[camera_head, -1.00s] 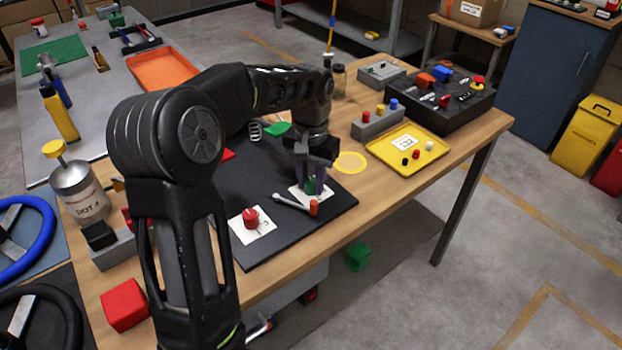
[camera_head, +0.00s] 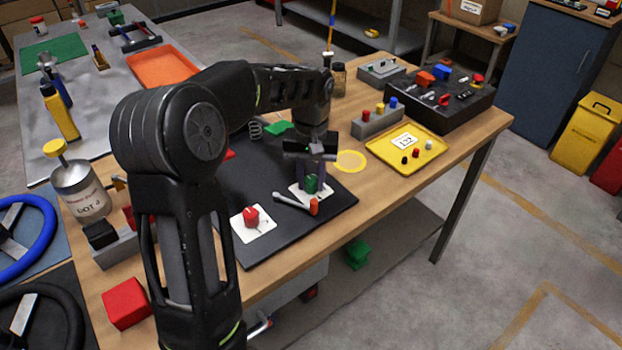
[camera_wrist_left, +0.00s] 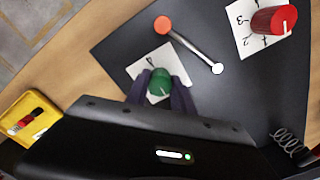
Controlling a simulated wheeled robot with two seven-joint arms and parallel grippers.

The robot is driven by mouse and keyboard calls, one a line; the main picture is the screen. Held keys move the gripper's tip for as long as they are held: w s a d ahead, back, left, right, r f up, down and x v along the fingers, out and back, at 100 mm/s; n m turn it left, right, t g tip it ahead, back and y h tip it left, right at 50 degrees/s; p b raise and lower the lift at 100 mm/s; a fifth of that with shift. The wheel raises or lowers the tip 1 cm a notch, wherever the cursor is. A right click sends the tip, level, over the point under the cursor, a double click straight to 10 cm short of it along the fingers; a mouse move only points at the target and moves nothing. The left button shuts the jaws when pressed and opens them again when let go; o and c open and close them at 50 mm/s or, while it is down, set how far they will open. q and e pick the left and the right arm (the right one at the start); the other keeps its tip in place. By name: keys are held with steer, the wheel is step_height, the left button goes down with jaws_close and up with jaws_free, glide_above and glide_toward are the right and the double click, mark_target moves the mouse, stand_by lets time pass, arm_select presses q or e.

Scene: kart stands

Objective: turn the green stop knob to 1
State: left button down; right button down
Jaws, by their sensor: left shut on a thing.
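The green stop knob (camera_head: 311,183) sits on a white card (camera_head: 299,191) on the black mat, and it also shows in the left wrist view (camera_wrist_left: 159,83). My left gripper (camera_head: 311,178) reaches down over it from above. In the left wrist view its two fingers (camera_wrist_left: 160,88) are on either side of the knob, shut on it. The fingers and wrist hide part of the card's markings, so the setting cannot be read. My right gripper is not in view.
A red knob (camera_head: 251,216) on its own white card stands to the left on the black mat (camera_head: 262,175). A grey lever with an orange end (camera_head: 314,207) lies close beside the green knob. A spring (camera_head: 255,130) and a yellow tray (camera_head: 437,148) are farther back.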

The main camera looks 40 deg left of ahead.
mark_target(311, 179)
arm_select(q)
steer(key=c, duration=1.1)
jaws_free()
steer(key=shift+r, duration=0.1)
step_height(311, 179, up, 8)
steer(key=shift+f, duration=0.15)
